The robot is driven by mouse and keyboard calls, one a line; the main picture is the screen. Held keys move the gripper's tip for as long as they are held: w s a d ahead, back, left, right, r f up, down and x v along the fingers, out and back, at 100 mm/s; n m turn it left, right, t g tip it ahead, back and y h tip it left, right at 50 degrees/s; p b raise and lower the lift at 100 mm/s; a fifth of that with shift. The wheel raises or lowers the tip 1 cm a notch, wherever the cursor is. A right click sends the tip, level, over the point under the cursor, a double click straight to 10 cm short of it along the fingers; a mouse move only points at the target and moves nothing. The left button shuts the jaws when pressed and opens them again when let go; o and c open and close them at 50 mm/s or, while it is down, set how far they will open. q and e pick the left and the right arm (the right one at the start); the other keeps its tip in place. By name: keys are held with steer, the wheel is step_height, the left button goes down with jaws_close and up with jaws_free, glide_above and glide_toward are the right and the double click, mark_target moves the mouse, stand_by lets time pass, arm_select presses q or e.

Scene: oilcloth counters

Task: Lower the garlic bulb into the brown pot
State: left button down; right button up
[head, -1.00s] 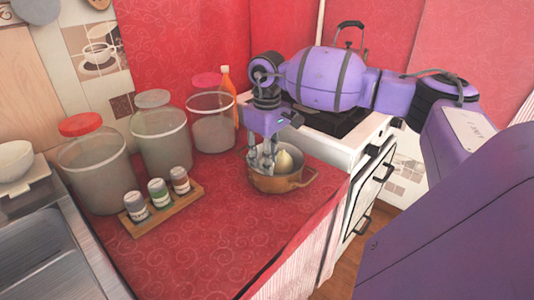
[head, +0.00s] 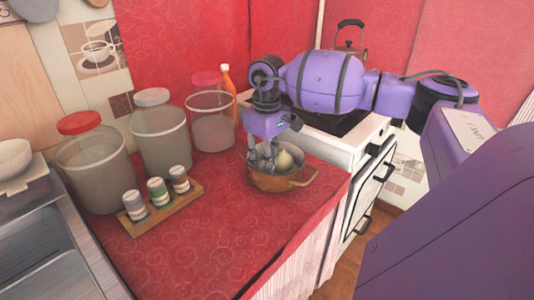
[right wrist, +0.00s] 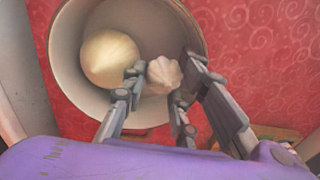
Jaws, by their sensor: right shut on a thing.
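The brown pot (head: 275,184) stands on the red counter near its right edge, and its pale inside (right wrist: 85,95) fills much of the right wrist view. A larger cream bulb, like an onion (right wrist: 110,58), lies in the pot; it also shows in the head view (head: 285,160). My right gripper (right wrist: 165,70) points down into the pot and is shut on the whitish, ridged garlic bulb (right wrist: 164,75), beside the onion. The garlic appears inside the rim; whether it touches the pot's bottom I cannot tell. In the head view the fingers (head: 262,158) partly hide it. My left gripper is out of view.
Several large jars (head: 160,135) and an orange bottle (head: 227,90) stand behind and left of the pot. A wooden rack with spice jars (head: 160,205) sits left. A white stove (head: 330,148) adjoins at right. The counter in front of the pot is clear.

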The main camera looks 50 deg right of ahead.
steer(key=o, duration=0.9)
steer(key=shift+r, duration=0.1)
step_height(320, 180, up, 12)
steer(key=shift+f, duration=0.1)
